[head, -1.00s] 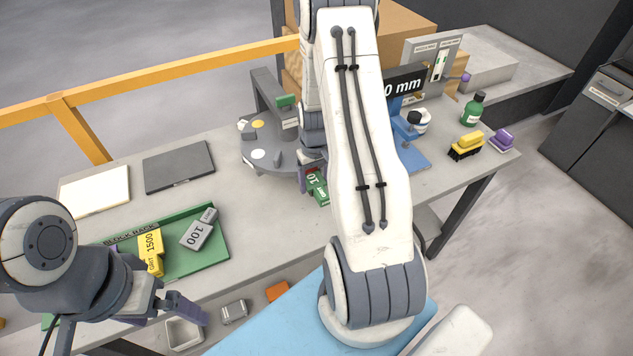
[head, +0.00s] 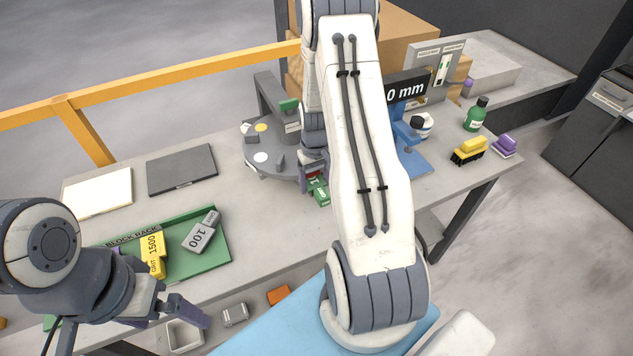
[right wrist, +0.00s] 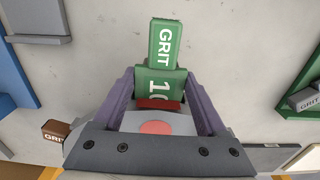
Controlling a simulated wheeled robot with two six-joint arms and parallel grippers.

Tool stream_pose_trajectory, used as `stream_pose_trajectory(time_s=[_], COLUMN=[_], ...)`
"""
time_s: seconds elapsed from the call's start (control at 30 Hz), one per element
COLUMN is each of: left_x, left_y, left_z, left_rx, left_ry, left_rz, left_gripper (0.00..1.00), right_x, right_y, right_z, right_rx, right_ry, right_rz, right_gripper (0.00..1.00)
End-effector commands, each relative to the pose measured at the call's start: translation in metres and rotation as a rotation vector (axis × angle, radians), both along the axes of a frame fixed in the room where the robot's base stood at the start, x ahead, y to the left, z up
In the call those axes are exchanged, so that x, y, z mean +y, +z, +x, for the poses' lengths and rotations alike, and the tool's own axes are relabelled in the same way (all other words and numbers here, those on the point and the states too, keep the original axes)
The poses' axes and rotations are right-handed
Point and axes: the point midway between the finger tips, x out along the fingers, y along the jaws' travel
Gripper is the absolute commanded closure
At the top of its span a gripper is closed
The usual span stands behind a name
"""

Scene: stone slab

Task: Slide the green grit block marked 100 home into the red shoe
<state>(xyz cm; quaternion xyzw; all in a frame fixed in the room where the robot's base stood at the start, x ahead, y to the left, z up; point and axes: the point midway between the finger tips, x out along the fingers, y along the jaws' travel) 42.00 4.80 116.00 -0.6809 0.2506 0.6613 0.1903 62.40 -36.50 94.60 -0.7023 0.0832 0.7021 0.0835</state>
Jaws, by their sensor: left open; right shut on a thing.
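The green grit block (head: 319,191) sticks out from the near side of the round grey turntable (head: 262,168). In the right wrist view the green block (right wrist: 162,50) reads GRIT and "10", with the rest of the number hidden. My right gripper (right wrist: 160,84) is shut on it, purple fingers on both sides. The red shoe (right wrist: 158,103) shows as a red strip against the block's lower end; how deep the block sits in it is hidden. In the head view my right arm covers much of that spot. My left gripper (head: 168,311) is open and empty at lower left.
A blue stand (head: 412,158), green bottle (head: 475,115) and brushes (head: 468,150) stand right.

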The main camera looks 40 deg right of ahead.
Motion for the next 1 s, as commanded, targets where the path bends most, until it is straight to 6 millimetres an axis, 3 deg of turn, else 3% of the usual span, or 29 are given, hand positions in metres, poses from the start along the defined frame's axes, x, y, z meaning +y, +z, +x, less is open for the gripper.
stream_pose_trajectory(time_s=[0.97,1.0], left_x=[0.0,0.0], left_y=[0.001,0.001], left_z=[0.0,0.0], left_rx=[0.0,0.0], left_ry=[0.0,0.0], left_rz=[0.0,0.0], left_gripper=[0.0,0.0], right_x=[-0.004,-0.004], right_y=[0.0,0.0], right_z=[0.015,0.016], right_rx=[-0.002,-0.002], right_ry=[0.001,0.001], right_rz=[0.0,0.0], right_gripper=[1.0,0.22])
